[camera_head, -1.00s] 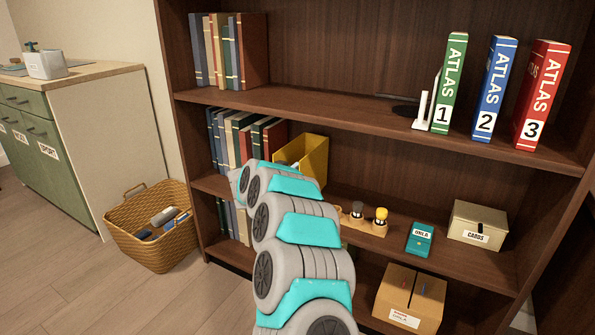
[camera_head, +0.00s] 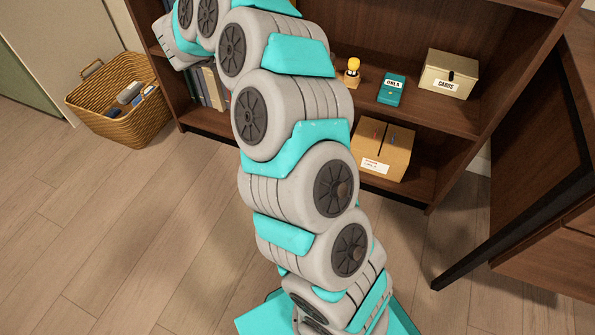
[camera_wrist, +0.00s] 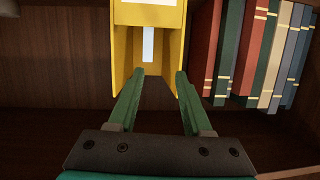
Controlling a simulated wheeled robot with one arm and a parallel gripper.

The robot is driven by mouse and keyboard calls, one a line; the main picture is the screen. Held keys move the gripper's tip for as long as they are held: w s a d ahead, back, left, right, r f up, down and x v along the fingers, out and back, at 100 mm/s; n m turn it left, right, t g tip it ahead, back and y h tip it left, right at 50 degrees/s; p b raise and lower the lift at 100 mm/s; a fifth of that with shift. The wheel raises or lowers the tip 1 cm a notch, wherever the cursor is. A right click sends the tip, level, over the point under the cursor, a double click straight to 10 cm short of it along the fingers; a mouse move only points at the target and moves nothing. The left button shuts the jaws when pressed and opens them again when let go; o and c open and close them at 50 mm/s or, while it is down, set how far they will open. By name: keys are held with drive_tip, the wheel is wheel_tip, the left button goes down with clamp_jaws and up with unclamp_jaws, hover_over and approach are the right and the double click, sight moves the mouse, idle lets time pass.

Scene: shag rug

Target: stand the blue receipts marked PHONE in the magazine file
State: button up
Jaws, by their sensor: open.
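The yellow magazine file (camera_wrist: 173,50) stands straight ahead in the wrist view. A white label (camera_wrist: 153,2) shows at the top edge of the picture. A narrow pale bluish-white strip (camera_wrist: 148,45) shows between its walls; I cannot read any marking on it, nor tell if it is the receipts. My gripper (camera_wrist: 160,76) is open, with its two green fingers apart and nothing between them, the tips close to the file's near edge. I cannot tell whether they touch it. In the head view my arm hides the file and gripper. No blue paper marked PHONE is readable.
Books (camera_wrist: 255,50) stand beside the file on the shelf. A wicker basket (camera_head: 115,125) with small items sits on the floor left. A teal box (camera_head: 392,88), CARDS box (camera_head: 447,75) and cardboard box (camera_head: 385,150) are on shelves right. A dark desk (camera_head: 540,170) stands far right.

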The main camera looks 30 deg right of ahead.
drive_tip(key=s+a+r+n+t+y, duration=0.1)
drive_tip(key=a+r+n+t+y, duration=0.15)
drive_tip(key=a+r+y, duration=0.45)
drive_tip(key=a+r+n+t+y, duration=0.2)
drive_tip(key=a+r+n+y, duration=0.1)
drive_tip(key=a, duration=0.7)
drive_tip(key=s+a+f+n+g+y, duration=0.1)
drive_tip(key=s+a+n+g+y, duration=0.4)
drive_tip(key=s+a, duration=0.65)
drive_tip(key=s+d+f+n+g, duration=0.1)
drive_tip(key=s+f+g, duration=0.15)
drive_tip(key=s, duration=0.45)
drive_tip(key=s+d+f+g, duration=0.1)
drive_tip(key=s+f, duration=0.2)
drive_tip(key=s, duration=0.4)
drive_tip(key=s+d+f+n+g, duration=0.1)
drive_tip(key=s+d+f, duration=0.1)
drive_tip(key=s, duration=0.5)
drive_tip(key=s+d+f+g+h, duration=0.1)
drive_tip(key=s+d, duration=0.3)
drive_tip(key=s, duration=0.4)
drive_tip(key=s+d+f+m+g+h, duration=0.1)
drive_tip(key=s+d+f+g, duration=0.1)
drive_tip(key=s, duration=0.6)
drive_tip(key=s+d+f+m+g+h, duration=0.1)
drive_tip(key=s+d+f+g+h, duration=0.1)
drive_tip(key=s+d, duration=0.3)
drive_tip(key=shift+s+d+f+g+p, duration=0.35)
drive_tip(key=shift+s+g, duration=0.45)
drive_tip(key=shift+s, duration=1.05)
